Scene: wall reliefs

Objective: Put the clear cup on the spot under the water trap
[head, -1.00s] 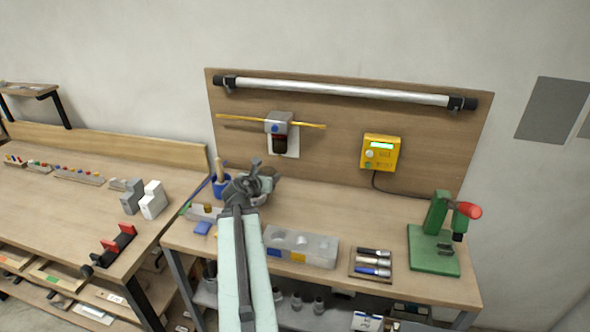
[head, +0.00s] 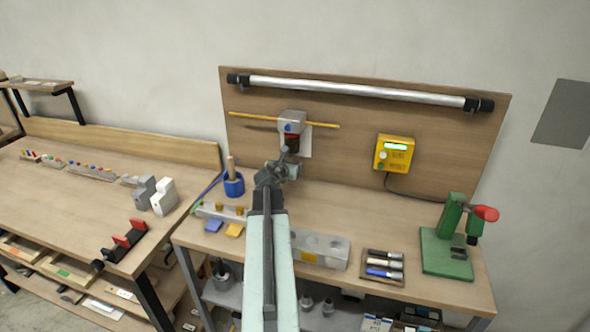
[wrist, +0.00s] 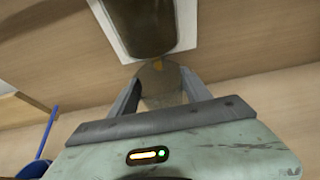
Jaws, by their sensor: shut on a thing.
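The water trap (head: 292,124) hangs on the upright wooden board below a yellow pipe; its dark bowl (wrist: 145,22) fills the top of the wrist view, in front of a white plate. My gripper (wrist: 160,98) is shut on the clear cup (wrist: 160,84), a greyish see-through vessel between the two fingers, just below the bowl in the picture. In the head view the cup (head: 292,171) shows beside my gripper (head: 278,168), below the trap. I cannot tell how high the cup is above the bench. The spot under the trap is hidden behind my gripper and arm.
A blue pot (head: 234,187) with a handle standing in it is left of my gripper. A yellow box (head: 394,153) is on the board.

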